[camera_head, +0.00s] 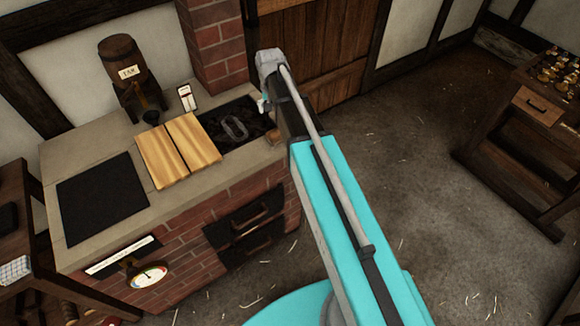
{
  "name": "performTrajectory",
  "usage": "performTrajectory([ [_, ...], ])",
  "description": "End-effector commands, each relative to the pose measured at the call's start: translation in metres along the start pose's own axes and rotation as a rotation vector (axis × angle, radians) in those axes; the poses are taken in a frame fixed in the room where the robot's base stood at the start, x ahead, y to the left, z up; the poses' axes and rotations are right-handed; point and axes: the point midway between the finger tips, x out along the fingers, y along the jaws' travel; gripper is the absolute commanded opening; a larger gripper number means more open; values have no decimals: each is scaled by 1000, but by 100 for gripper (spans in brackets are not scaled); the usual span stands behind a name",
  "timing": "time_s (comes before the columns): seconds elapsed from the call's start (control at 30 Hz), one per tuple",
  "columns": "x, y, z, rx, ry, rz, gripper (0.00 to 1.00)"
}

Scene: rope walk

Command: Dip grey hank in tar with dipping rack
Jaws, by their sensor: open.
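A grey looped shape (235,127), which looks like the grey hank, lies in the dark open trough (212,123) of the brick hearth. I cannot make out a rack under it. A short wooden piece (276,137) shows at the trough's right end, partly behind my arm; I cannot tell whether it is a handle. A wooden keg labelled TAR (122,62) stands on a dark stand at the back. My turquoise arm reaches over the trough's right end.
Two wooden boards (178,150) lie beside the trough. A black plate (101,197) is set in the counter (133,227) on the left. A small upright gauge (187,97) stands behind the boards. A dial (150,276) is on the brick front.

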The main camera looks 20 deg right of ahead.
Motion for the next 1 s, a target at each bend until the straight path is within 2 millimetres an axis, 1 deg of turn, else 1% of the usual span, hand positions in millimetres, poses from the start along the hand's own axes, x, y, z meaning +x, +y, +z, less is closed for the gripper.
performTrajectory([
  [0.03, 5, 3, 10, -10, 0, 0, 92],
  [1.0, 47, 42, 131, -212, 0, 1, 92],
])
